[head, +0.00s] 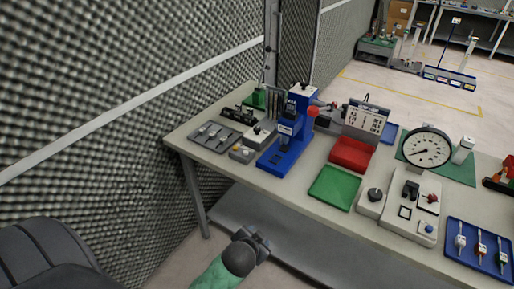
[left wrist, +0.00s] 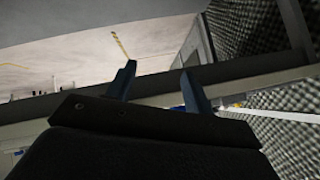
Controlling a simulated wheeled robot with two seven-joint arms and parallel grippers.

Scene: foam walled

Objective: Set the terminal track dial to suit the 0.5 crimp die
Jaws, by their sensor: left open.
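A blue crimp press (head: 290,134) with a red-knobbed lever stands on the workbench. Left of it a grey tray (head: 214,137) holds several small metal pieces, perhaps dies; their sizes are unreadable. A small white box (head: 258,135) with a knob sits beside the press, and a pale block with a dark knob (head: 374,194) stands right of the green tray. I cannot tell which is the terminal track dial, nor any setting. My left gripper (head: 259,239) is open and empty, low in front of the bench edge; its spread fingers show in the left wrist view (left wrist: 157,72). My right gripper is out of view.
A green tray (head: 334,187), red bin (head: 351,154), number card (head: 364,119), round gauge (head: 427,149), switch box (head: 412,208) and blue tray (head: 480,250) crowd the bench (head: 300,196). A foam wall (head: 100,110) bounds the left. A lower shelf (head: 300,238) lies beneath.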

